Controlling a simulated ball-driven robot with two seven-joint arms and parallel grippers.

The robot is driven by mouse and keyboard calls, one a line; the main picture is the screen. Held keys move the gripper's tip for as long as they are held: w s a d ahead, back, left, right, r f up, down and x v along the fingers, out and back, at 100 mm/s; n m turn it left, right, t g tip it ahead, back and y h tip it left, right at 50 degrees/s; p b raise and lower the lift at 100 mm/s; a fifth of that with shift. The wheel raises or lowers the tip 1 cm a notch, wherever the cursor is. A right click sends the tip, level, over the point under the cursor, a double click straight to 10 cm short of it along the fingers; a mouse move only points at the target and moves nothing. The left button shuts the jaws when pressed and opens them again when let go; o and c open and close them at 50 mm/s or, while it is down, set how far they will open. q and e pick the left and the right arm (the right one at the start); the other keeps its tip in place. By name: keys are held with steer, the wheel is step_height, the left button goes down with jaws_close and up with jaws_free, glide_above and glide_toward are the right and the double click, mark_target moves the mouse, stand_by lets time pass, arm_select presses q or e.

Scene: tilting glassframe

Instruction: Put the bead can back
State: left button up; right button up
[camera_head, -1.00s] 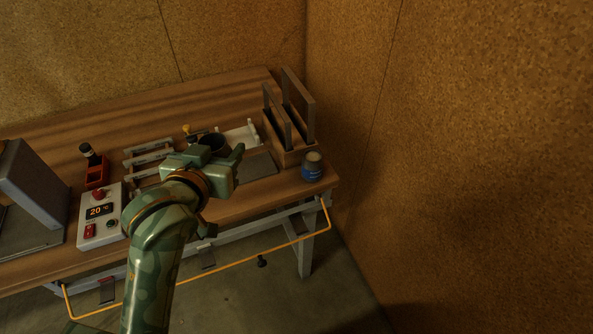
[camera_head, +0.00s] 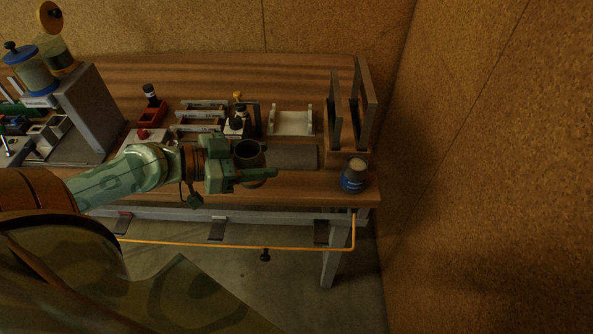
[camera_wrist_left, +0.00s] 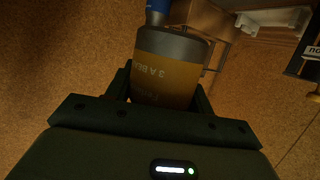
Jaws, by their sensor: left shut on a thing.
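My left gripper (camera_head: 250,163) is shut on the bead can, a dark grey open-topped can (camera_head: 249,153) above the front of the bench. In the left wrist view the can (camera_wrist_left: 168,75) stands between the two fingers, with an orange-brown label whose lettering appears upside down. The gripper body hides part of the can in the head view. Whether its base touches the bench cannot be told. My right gripper is not in view.
A grey mat (camera_head: 296,157) lies right of the held can. A blue jar (camera_head: 353,182) stands at the front right corner, near upright panels (camera_head: 335,110). A white cradle (camera_head: 291,124) is behind the mat. Cork walls close off the right.

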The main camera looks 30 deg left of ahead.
arm_select(q)
steer(key=w+f, duration=0.2)
steer(key=w, duration=0.1)
steer(key=w+d+f+b, duration=0.1)
steer(key=w+f, duration=0.2)
steer(key=w+d+f+b, duration=0.1)
steer(key=w+f, duration=0.1)
steer(key=w, duration=0.1)
steer(key=shift+w+f, duration=0.3)
steer(key=shift+f, duration=0.05)
steer(key=f, duration=0.1)
steer(key=f+b, duration=0.1)
steer(key=f, duration=0.2)
steer(key=shift+w+d+b, duration=0.2)
steer(key=shift+w+b, duration=0.15)
steer(key=shift+b, duration=0.05)
steer(key=shift+r, duration=0.1)
steer(key=o, duration=1.1)
steer(key=shift+c, duration=0.2)
steer(key=shift+s, duration=0.15)
steer(key=v, duration=1.2)
